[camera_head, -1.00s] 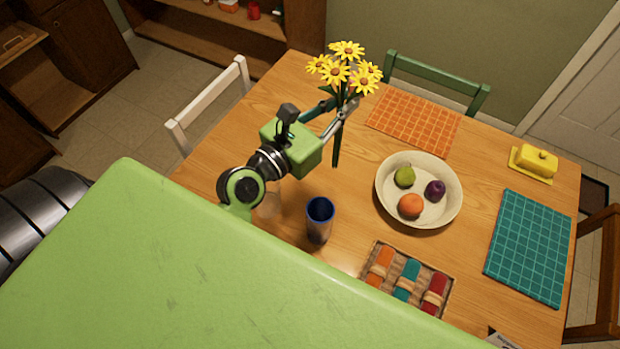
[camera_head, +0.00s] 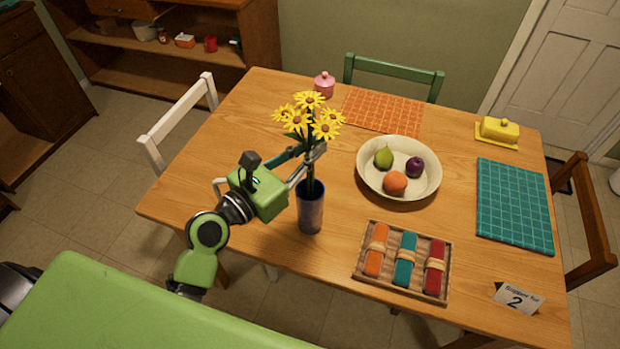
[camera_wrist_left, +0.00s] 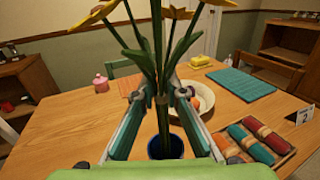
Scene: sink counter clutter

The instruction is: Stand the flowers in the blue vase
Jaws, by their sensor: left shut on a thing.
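The yellow flowers (camera_head: 310,117) are upright in my left gripper (camera_head: 311,155), which is shut on their green stems. The blue vase (camera_head: 311,212) stands upright on the table directly below the gripper. In the head view the stems run down to the vase mouth. In the left wrist view the stems (camera_wrist_left: 163,118) pass between the fingers and overlap the dark opening of the vase (camera_wrist_left: 152,148). I cannot tell how far their lower ends are inside. My right gripper is not in view.
A cream bowl (camera_head: 430,180) with fruit stands right of the flowers. A tray (camera_head: 358,268) of rolled napkins lies right of the vase.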

